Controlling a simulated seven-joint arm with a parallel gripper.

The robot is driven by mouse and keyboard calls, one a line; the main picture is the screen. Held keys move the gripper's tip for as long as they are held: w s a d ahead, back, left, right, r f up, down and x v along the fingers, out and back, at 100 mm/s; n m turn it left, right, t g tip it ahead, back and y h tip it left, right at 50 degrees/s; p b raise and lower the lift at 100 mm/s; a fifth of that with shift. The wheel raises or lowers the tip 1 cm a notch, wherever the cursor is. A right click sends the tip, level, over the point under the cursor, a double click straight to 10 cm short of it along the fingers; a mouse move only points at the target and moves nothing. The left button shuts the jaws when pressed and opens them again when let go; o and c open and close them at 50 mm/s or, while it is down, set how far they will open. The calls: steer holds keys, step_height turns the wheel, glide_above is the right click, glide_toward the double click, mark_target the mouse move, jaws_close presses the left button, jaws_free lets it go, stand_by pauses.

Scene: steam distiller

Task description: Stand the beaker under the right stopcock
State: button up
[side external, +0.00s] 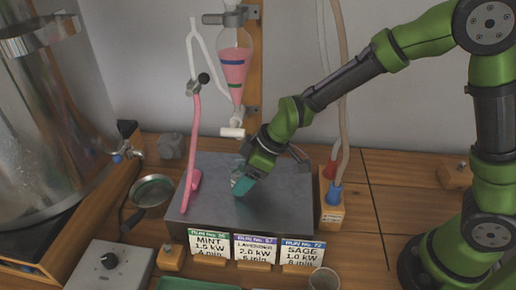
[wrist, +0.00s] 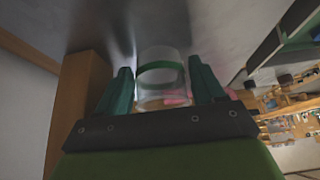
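A clear beaker (side external: 237,180) with a green band is on the grey metal plate (side external: 275,212), in the grip of my gripper (side external: 242,184). In the wrist view, the beaker (wrist: 161,75) lies between the two teal fingers, which seem to touch its sides. A white stopcock (side external: 232,132) sits at the bottom of a glass funnel (side external: 235,65) with pink liquid. The beaker is roughly below this stopcock in the side view. My gripper partly hides the beaker, so I cannot tell whether its base touches the plate.
A pink hose (side external: 194,140) hangs left of the funnel and ends on the plate. Cards (side external: 255,249) stand along the plate's front. A wooden block with tubes (side external: 330,205) is at right.

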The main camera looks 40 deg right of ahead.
steer(key=shift+o, duration=0.9)
steer(key=shift+r, duration=0.2)
steer(key=v, duration=1.2)
steer(key=s+d+r+m+t+h, duration=0.2)
steer(key=s+d+r+m, duration=0.3)
steer(key=s+d+m, duration=0.7)
steer(key=shift+s+m+t, duration=0.4)
steer(key=shift+s+m, duration=0.1)
steer(key=shift+s, duration=0.3)
